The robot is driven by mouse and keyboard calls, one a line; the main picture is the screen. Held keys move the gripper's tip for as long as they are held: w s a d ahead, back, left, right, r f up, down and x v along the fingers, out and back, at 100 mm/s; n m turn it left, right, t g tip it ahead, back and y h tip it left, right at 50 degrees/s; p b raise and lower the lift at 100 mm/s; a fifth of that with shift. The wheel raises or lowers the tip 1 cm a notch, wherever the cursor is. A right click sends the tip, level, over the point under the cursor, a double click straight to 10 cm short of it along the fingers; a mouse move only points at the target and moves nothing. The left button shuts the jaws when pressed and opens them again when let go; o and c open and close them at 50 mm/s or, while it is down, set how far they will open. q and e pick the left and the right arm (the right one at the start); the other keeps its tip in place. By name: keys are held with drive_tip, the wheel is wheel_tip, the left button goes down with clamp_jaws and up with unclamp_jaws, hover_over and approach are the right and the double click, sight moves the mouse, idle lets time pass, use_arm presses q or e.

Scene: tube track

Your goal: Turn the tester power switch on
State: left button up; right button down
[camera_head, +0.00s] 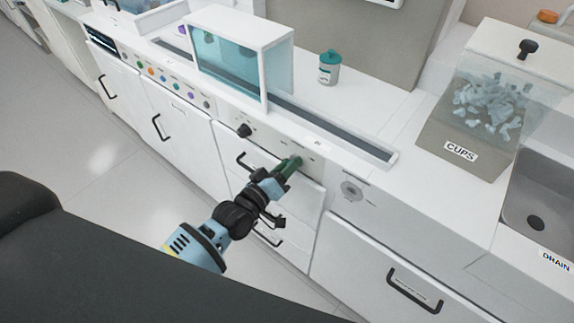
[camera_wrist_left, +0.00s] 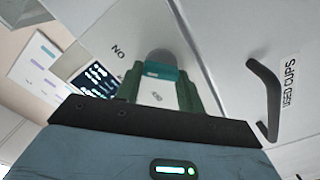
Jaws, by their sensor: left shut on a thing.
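My left gripper (camera_head: 291,164) reaches the white front panel (camera_head: 312,160) below the tester counter. In the left wrist view, its two green fingers (camera_wrist_left: 160,88) are shut on a small teal piece, which I take for the power switch (camera_wrist_left: 165,72). A grey round part sits right behind that piece at the panel. In the head view the gripper hides the switch. Lettering on the panel beside the fingers is hard to read; one mark looks like "NO" or "ON" turned over. My right gripper is not in view.
A black knob (camera_head: 244,130) sits on the panel to the left. Drawers with black handles lie below; one handle (camera_wrist_left: 266,95) is close by, beside a "USED CUPS" label.

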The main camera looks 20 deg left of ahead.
use_arm(q)
drive_tip(key=o, duration=1)
drive_tip(key=v, duration=0.8)
drive_tip(key=shift+w+r, duration=0.1)
